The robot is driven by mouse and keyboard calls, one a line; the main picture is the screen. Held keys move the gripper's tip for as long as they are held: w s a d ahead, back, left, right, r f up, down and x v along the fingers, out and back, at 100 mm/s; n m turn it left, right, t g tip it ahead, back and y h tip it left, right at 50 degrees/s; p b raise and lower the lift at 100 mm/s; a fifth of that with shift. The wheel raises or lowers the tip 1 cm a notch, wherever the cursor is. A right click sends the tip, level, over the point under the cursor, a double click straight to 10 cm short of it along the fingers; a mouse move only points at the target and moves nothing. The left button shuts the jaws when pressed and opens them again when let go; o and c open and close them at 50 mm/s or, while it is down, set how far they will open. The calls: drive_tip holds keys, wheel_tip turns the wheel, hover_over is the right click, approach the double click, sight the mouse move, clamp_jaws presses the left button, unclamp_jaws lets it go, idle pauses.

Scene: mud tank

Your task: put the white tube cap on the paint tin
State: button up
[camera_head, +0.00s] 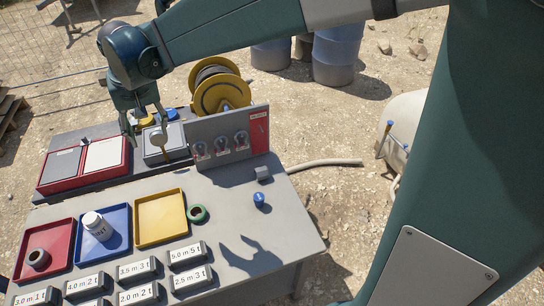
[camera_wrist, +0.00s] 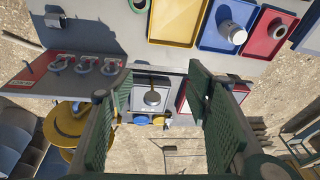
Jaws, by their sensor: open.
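The grey box (camera_head: 156,153) has a knob on top. Yellow (camera_head: 147,120) and blue (camera_head: 172,114) discs lie behind it. An upright switch panel (camera_head: 192,130) stands right of it, a red double bin (camera_head: 50,184) left. Labelled blocks crowd the front table; its right side is mostly clear.

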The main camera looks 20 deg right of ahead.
drive_tip(key=s+d+r+t, duration=0.1)
drive_tip(key=s+d, duration=0.5)
drive_tip(key=d, duration=0.3)
drive_tip(key=s+d+r+m+t, duration=0.1)
drive_tip(key=s+d, duration=0.5)
drive_tip(key=d, duration=0.3)
drive_tip(key=s+d+r+t, duration=0.1)
drive_tip(key=s+d, duration=0.5)
drive_tip(key=d, duration=0.3)
drive_tip(key=s+d+f+t+h, duration=0.1)
drive_tip(key=s+d+f, duration=0.3)
drive_tip(key=s+d, duration=0.3)
drive_tip(key=shift+s+f+m+t, duration=0.3)
drive_tip(key=shift+s+t, duration=0.1)
drive_tip(key=shift+s, duration=0.4)
